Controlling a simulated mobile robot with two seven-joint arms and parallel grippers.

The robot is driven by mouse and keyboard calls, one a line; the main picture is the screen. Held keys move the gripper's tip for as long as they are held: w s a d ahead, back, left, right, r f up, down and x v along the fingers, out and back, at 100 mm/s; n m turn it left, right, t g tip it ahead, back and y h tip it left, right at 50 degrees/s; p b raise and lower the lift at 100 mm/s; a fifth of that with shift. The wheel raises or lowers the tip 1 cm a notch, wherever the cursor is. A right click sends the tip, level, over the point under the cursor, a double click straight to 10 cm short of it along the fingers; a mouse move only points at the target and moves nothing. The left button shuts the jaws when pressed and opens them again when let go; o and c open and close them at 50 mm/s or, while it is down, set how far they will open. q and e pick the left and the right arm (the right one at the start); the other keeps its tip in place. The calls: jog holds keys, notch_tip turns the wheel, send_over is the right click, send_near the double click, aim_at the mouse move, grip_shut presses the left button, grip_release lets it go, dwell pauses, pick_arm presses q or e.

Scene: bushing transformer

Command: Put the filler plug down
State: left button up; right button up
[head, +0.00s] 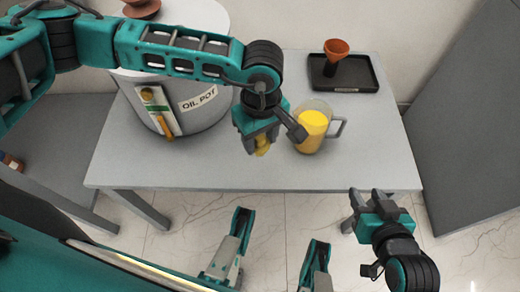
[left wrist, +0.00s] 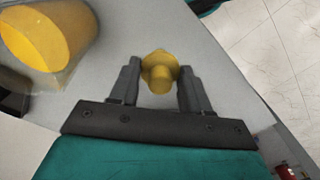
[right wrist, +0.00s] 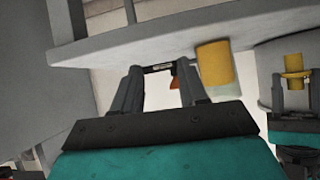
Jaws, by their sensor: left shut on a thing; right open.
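The yellow filler plug (left wrist: 158,72) is between the fingers of my left gripper (left wrist: 158,88), which is shut on it. In the head view the plug (head: 262,145) shows below my left gripper (head: 258,138), over the front part of the grey table (head: 210,175). I cannot tell exactly how high it is above the tabletop. My right gripper (head: 371,200) is open and empty, in front of the table's front right edge. In the right wrist view the plug (right wrist: 294,66) appears at the right, held by my left gripper.
A clear jug of yellow liquid (head: 311,130) stands just right of my left gripper. The white pot labelled OIL POT (head: 200,118) stands at the left. A black tray (head: 360,83) with an orange funnel (head: 336,49) is at the back right. The table's front right is clear.

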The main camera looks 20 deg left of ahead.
aim_at(260, 151)
pick_arm(q)
jog(key=shift+f, duration=0.6)
notch_tip(260, 151, down, 4)
jog(key=shift+r+b, duration=0.2)
jog(key=shift+b, duration=0.35)
jog(key=shift+f, duration=0.2)
pick_arm(e)
jog(key=shift+w+a+f, duration=0.1)
jog(key=shift+a, duration=0.2)
pick_arm(q)
jog(key=shift+f, duration=0.2)
jog(key=o, duration=1)
jog(key=shift+r, duration=0.1)
jog(key=shift+o, duration=0.2)
